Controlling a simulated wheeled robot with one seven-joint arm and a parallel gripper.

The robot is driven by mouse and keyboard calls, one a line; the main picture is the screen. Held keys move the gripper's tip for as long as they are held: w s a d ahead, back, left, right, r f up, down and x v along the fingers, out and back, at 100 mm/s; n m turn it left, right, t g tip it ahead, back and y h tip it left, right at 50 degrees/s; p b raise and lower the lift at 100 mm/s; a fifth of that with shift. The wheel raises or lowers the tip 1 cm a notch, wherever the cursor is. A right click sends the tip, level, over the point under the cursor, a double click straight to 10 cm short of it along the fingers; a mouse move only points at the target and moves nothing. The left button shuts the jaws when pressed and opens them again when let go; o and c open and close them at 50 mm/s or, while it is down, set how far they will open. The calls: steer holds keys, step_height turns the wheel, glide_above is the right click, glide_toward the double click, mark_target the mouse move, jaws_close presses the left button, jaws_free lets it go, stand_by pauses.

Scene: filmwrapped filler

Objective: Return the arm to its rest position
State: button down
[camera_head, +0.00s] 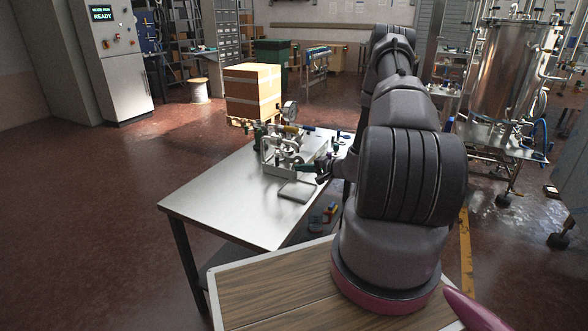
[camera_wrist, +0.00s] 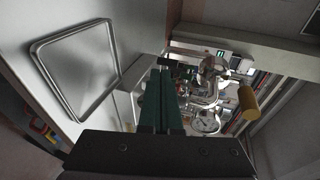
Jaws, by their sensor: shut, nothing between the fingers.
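My arm rises from its base at the front right of the head view and reaches forward over the steel table (camera_head: 215,205). My gripper (camera_wrist: 160,75) shows in the wrist view with its two green fingers shut together and nothing between them. In the head view its end is small and partly hidden beside the arm, close to the metal valve assembly (camera_head: 283,150). That assembly, with pipes and a round gauge (camera_wrist: 207,123), lies beyond and to the right of the fingertips in the wrist view. I cannot tell whether the fingers touch it.
A shallow square metal tray (camera_head: 297,191) lies on the table by the assembly; it also shows in the wrist view (camera_wrist: 43,73). A yellow cylindrical part (camera_wrist: 248,103) stands out at right. A cardboard box (camera_head: 253,92) is behind the table. The table's left part is bare.

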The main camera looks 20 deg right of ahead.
steer(key=s+a+r+n+g+y, duration=0.1)
steer(key=s+a+r+n+g, duration=0.2)
steer(key=r, duration=0.6)
steer(key=s+a+r+n+g+y, duration=0.15)
steer(key=s+a+r, duration=0.3)
steer(key=r, duration=0.45)
steer(key=s+a+r+n+g, duration=0.25)
steer(key=a+r, duration=0.25)
steer(key=r, duration=0.4)
steer(key=s+r+t+h, duration=0.1)
steer(key=s+r+h, duration=0.3)
steer(key=s+r, duration=0.5)
steer(key=s+r+t+h, duration=0.1)
steer(key=s+r+h, duration=0.3)
steer(key=s+r, duration=0.6)
steer(key=s, duration=0.5)
steer(key=shift+s+a, duration=0.2)
steer(key=shift+a, duration=0.15)
